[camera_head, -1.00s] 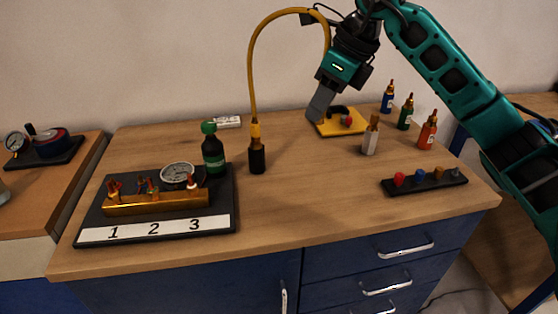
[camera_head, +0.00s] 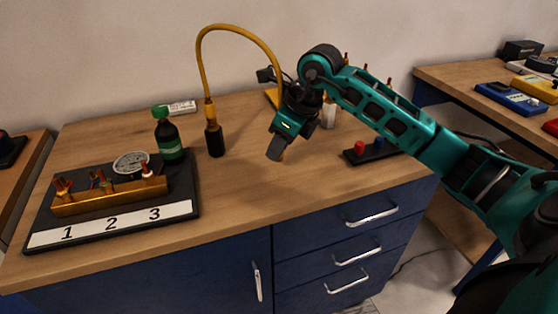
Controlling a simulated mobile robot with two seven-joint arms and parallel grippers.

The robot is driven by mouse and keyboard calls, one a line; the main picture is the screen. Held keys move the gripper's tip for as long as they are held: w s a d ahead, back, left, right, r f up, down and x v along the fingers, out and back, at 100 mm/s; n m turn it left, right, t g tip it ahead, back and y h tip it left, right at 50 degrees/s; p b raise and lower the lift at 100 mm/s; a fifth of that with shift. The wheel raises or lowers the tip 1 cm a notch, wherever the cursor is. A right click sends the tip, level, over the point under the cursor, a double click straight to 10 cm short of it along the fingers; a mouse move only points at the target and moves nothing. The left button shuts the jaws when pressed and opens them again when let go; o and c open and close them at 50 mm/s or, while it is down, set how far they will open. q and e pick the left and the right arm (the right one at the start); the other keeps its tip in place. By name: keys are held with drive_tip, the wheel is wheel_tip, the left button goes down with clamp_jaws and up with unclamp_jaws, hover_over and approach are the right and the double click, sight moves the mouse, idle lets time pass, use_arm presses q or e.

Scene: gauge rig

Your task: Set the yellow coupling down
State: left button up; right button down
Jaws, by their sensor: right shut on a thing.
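A yellow hose (camera_head: 235,27) arches from the upright black base with a yellow collar (camera_head: 214,138) and passes down behind the gripper. I cannot tell whether the held part touches the bench. My left gripper is not in view.
The gauge rig (camera_head: 110,231), with slots marked 1, 2, 3, stands at left beside a green-capped bottle (camera_head: 168,140). A black rack (camera_head: 352,160) with coloured knobs lies right of the gripper. A white-bodied coupling (camera_head: 328,115) stands behind it. Bare bench (camera_head: 235,190) lies in front.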

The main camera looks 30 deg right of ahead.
sight(279, 175)
drive_tip(key=shift+f, duration=2)
drive_tip(key=shift+f, duration=0.1)
drive_tip(key=c, duration=1.4)
unclamp_jaws()
drive_tip(key=shift+f+b, duration=0.1)
drive_tip(key=shift+b, duration=0.25)
drive_tip(key=o, duration=0.5)
drive_tip(key=shift+c, duration=0.2)
drive_tip(key=shift+r, duration=0.35)
drive_tip(key=p+v, duration=0.1)
drive_tip(key=v, duration=1)
drive_tip(key=shift+s+r, duration=0.15)
drive_tip(key=shift+r, duration=0.15)
